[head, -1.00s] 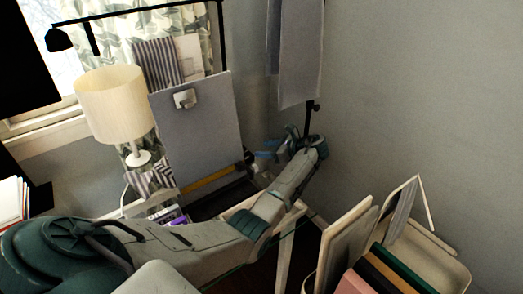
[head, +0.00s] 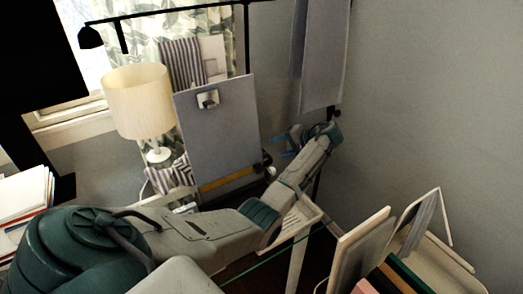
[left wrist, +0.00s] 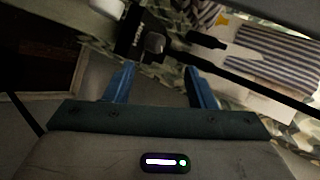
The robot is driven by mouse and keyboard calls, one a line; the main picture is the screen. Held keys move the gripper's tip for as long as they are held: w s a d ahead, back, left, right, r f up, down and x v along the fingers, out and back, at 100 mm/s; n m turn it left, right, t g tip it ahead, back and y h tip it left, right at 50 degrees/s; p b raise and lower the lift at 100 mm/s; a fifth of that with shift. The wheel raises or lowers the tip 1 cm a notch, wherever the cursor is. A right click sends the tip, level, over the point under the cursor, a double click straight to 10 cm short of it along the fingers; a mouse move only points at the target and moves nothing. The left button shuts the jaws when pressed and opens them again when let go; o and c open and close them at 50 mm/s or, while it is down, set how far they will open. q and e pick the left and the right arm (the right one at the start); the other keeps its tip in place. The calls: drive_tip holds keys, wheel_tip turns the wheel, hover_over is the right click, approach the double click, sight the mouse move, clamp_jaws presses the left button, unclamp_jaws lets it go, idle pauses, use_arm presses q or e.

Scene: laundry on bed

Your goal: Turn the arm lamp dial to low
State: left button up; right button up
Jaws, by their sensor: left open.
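The black arm lamp shows at the top left of the head view, with its lamp head (head: 90,37) hanging from a long thin bar. In the left wrist view a dark block with a rounded grey knob (left wrist: 154,43) lies just beyond my fingertips; it may be the lamp's dial, and its setting cannot be read. My left gripper (head: 282,146) is near the right edge of the grey board. In the left wrist view my left gripper (left wrist: 160,86) has two blue fingers wide apart with nothing between them. My right gripper is not in view.
A cream table lamp (head: 138,100) stands left of the grey clipboard (head: 218,125). A grey cloth (head: 322,60) hangs above my gripper. Boards and books in a rack (head: 358,245) stand at the lower right. Stacked papers (head: 22,200) lie at the left. The grey wall bounds the right.

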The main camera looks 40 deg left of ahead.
use_arm(q)
drive_tip(key=a+f+n+p, duration=0.1)
drive_tip(key=a+n, duration=0.1)
drive_tip(key=n, duration=0.4)
drive_tip(key=s+a+f+n+h+p, duration=0.1)
drive_tip(key=a+f+n, duration=0.1)
drive_tip(key=n, duration=0.4)
drive_tip(key=a+f+n+h+p, duration=0.1)
drive_tip(key=a+n, duration=0.2)
drive_tip(key=n, duration=0.2)
drive_tip(key=shift+s+a+f+n, duration=0.2)
drive_tip(key=shift+a+f+n, duration=0.1)
drive_tip(key=shift+n, duration=0.1)
drive_tip(key=shift+a+f, duration=0.4)
drive_tip(key=shift+f, duration=0.05)
drive_tip(key=shift+s, duration=0.1)
